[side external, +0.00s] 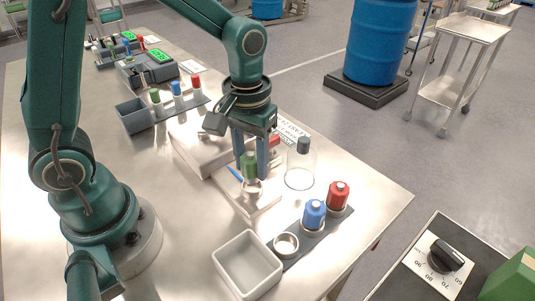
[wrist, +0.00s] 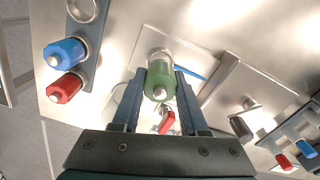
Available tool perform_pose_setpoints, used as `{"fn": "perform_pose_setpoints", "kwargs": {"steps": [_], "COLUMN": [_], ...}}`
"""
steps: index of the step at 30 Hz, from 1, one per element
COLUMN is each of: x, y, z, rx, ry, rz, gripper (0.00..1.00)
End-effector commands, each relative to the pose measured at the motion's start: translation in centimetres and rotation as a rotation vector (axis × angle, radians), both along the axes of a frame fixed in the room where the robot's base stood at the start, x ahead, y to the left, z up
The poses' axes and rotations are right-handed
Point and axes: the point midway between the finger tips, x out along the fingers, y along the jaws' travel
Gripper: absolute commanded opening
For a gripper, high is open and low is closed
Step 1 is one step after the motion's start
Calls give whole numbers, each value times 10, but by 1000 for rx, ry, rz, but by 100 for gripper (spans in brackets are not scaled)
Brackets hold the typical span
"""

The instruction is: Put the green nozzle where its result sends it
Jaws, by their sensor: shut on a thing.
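The green nozzle (side external: 249,164) is upright between the two fingers of my gripper (side external: 252,175). In the wrist view, the green nozzle (wrist: 160,82) shows end-on between the fingers of my gripper (wrist: 161,74), which is shut on it. A metal ring or cup (side external: 253,188) is right under the nozzle on a steel plate; I cannot tell whether the nozzle still sits in it. A dark rack (side external: 306,244) at the front holds a blue nozzle (side external: 314,213), a red nozzle (side external: 338,195) and an empty ring (side external: 286,244).
A light grey bin (side external: 247,264) stands left of the front rack. Farther back are a dark grey bin (side external: 135,116), another nozzle rack (side external: 180,107) and devices with green screens (side external: 159,56).

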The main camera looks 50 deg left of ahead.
Motion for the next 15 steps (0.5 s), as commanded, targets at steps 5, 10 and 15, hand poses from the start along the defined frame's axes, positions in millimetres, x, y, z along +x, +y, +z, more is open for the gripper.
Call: {"fn": "perform_pose_setpoints", "kwargs": {"steps": [5,10,15], "x": [1,0,-1], "y": [0,0,0], "z": [5,8,8], "rx": [0,0,0], "ry": [-2,1,1], "rz": [0,0,-2], "gripper": [0,0,0]}}
